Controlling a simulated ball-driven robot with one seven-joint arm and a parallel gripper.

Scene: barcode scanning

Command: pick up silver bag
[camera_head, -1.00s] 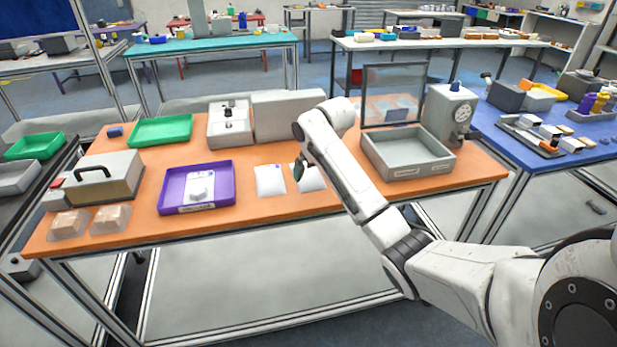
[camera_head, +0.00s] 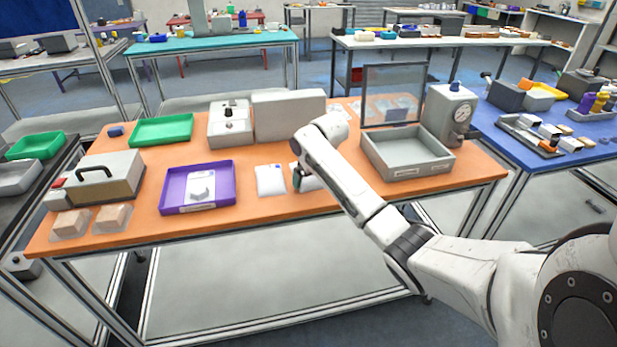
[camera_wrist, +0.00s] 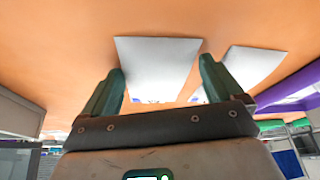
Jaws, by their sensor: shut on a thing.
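A pale silver-white bag (camera_head: 311,184) lies on the orange table, partly hidden by my arm in the head view. In the wrist view the silver bag (camera_wrist: 155,62) is between the two green fingers of my gripper (camera_wrist: 158,85). The fingers are shut on its near part, and much of the bag extends beyond them. In the head view my gripper (camera_head: 298,178) is low at the bag, close to the table. A similar pale bag (camera_head: 270,180) lies just to its left, apart from my gripper; it also shows on the right in the wrist view (camera_wrist: 252,66).
A purple tray (camera_head: 168,190) with a white item stands left of the bags. A grey bin (camera_head: 410,170) with an upright panel and a grey dial device (camera_head: 449,112) stand at the right. Grey boxes (camera_head: 288,115) stand behind. The table's front strip is clear.

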